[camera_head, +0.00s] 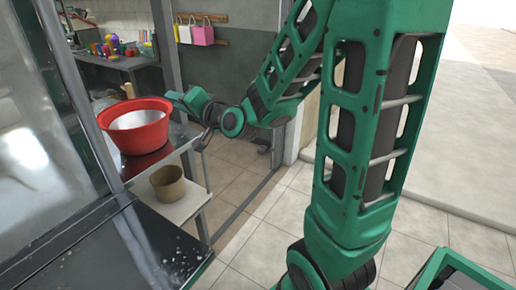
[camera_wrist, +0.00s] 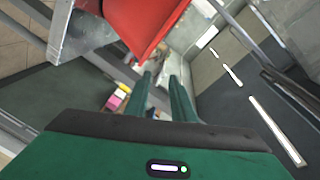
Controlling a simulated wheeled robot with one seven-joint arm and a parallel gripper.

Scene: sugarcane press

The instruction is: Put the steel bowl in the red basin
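The red basin (camera_head: 128,139) stands on the dark upper shelf at left in the head view. The pale, shiny steel bowl (camera_head: 136,119) sits inside it, with the red rim around it. My gripper (camera_head: 174,97) is at the basin's right side, close to its rim; whether it touches cannot be told. In the wrist view the two green fingers (camera_wrist: 161,76) are apart with nothing seen between them. The red basin (camera_wrist: 145,18) fills the top of that view, beside the fingers. The bowl is hidden there.
A tan pot (camera_head: 167,183) stands on the lower shelf (camera_head: 186,206). A dark metal counter (camera_head: 160,250) is in front. Behind, a bench (camera_head: 120,62) holds several colourful items, and bags (camera_head: 202,35) hang on the wall.

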